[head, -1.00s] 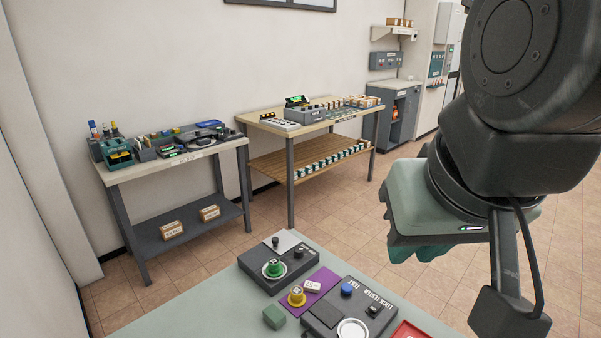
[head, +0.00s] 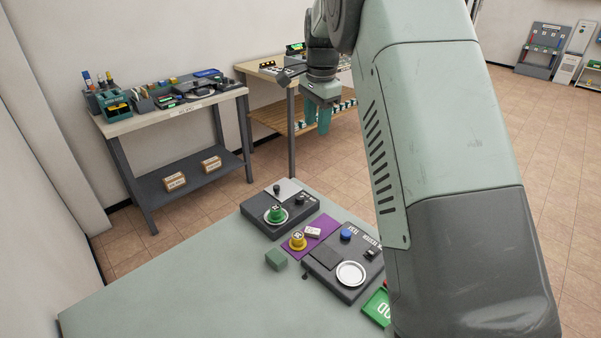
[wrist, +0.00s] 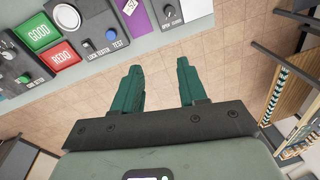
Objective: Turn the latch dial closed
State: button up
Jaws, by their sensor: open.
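A dark box (head: 258,222) at the back of the near table carries a black knob (head: 300,197) beside small white lettering. In the wrist view, a black knob (wrist: 168,10) sits above white lettering that seems to begin with "OPEN", at the top edge; this looks like the latch dial, but its setting is too small to tell. A green lock piece (head: 276,214) stands on a silver disc on the same box. My gripper (head: 318,116) hangs beyond the table's far edge, apart from the box. Its teal fingers (wrist: 158,68) are open and empty above the floor.
The lock tester (head: 325,280) has a blue button and white ring. A yellow lock piece (head: 298,241) stands on a purple mat (head: 324,226); a green block (head: 276,260) is nearby. GOOD (wrist: 38,31) and REDO (wrist: 57,57) trays lie beside the tester. The table's front left is clear.

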aim_at(300, 197)
jog(key=w+a+f+m, duration=0.1)
jog(key=f, duration=0.8)
jog(key=w+a+f+m+g, duration=0.1)
jog(key=w+f, duration=0.1)
jog(key=f, duration=0.7)
jog(key=w+a+f+m, duration=0.1)
jog(key=w+a+f, duration=0.1)
jog(key=f, duration=0.8)
jog(key=shift+a, duration=0.1)
jog(key=shift+c, duration=0.2)
jog(key=c, duration=0.7)
